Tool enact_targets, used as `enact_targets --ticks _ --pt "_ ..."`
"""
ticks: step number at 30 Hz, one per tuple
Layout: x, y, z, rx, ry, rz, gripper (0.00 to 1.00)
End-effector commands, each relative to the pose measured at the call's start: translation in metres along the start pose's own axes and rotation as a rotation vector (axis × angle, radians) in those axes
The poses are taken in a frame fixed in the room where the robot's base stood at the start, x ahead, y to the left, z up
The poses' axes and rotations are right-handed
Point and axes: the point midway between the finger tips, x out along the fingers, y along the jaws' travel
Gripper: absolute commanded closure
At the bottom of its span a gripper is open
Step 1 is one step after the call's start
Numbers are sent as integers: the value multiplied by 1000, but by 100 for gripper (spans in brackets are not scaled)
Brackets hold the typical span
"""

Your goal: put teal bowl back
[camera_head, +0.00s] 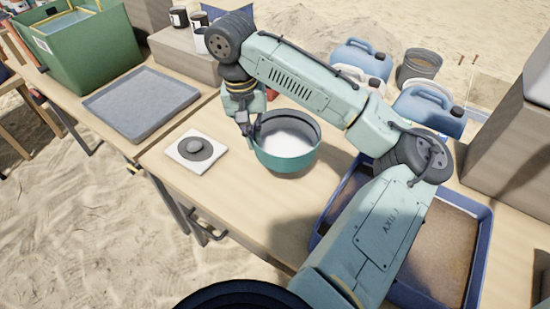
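The teal bowl (286,157) is round and deep, with a pale interior. It is at the middle of the wooden table, upright, and whether it touches the tabletop is hard to tell. My gripper (250,132) points down at the bowl's left rim. Its fingers meet the rim there, but they are small and partly dark, so I cannot tell whether they are closed on the wall.
A white square with a grey disc and stone (196,151) lies left of the bowl. A grey tray (141,103) and green crate (90,50) stand farther left. A blue tray (480,245) of brown material is at right. Blue jugs (430,108) stand behind the table.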

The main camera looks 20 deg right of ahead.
Motion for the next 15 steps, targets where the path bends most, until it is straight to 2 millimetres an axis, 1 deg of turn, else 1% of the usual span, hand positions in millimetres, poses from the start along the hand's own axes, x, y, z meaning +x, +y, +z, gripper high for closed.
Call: enact_targets --ticks 5,10,15 --pt "20 -2 1 -1 -5 8 100" --pt "50 -6 0 -1 -4 7 100" --pt "66 -7 0 -1 -3 8 100"
